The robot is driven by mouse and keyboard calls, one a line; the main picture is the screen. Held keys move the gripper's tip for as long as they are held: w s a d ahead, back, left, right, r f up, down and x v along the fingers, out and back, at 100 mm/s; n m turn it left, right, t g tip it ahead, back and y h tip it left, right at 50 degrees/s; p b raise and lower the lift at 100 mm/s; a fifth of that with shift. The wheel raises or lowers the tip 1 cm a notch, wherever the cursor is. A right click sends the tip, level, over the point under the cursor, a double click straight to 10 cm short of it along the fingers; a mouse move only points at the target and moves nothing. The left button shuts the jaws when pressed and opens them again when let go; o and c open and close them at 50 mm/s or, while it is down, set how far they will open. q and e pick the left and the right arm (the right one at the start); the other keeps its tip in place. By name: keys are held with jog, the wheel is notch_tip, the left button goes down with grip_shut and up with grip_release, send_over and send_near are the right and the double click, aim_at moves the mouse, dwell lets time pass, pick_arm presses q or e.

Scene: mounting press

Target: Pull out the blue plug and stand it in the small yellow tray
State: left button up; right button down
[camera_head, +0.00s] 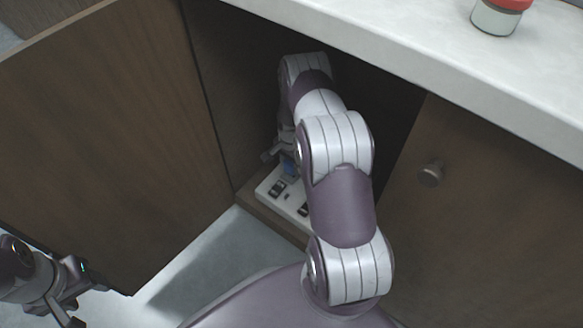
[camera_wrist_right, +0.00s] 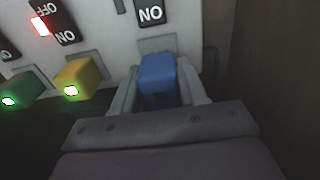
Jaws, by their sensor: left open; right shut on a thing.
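The blue plug (camera_wrist_right: 158,80) is between the fingers of my right gripper (camera_wrist_right: 160,92), which is shut on it. It stands against the white socket strip (camera_wrist_right: 105,30), below a switch marked NO. I cannot tell how deep it sits in the strip. My left gripper (camera_head: 80,292) is open and empty at the lower left, in front of the cabinet door. The small yellow tray is not in view.
A yellow plug (camera_wrist_right: 78,78) and a green plug (camera_wrist_right: 20,90) are left of the blue one. The open cabinet door (camera_head: 110,130) stands at the left, the closed door (camera_head: 480,200) at the right. A red-lidded jar (camera_head: 497,17) stands on the countertop (camera_head: 400,45) above.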

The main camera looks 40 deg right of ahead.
jog(key=shift+r+p, duration=1.15)
jog(key=shift+r, duration=0.35)
notch_tip(320, 180, up, 4)
jog(key=p, duration=0.4)
jog(key=shift+r, duration=0.1)
jog(key=shift+s+a+f, duration=0.1)
jog(key=shift+f, duration=0.1)
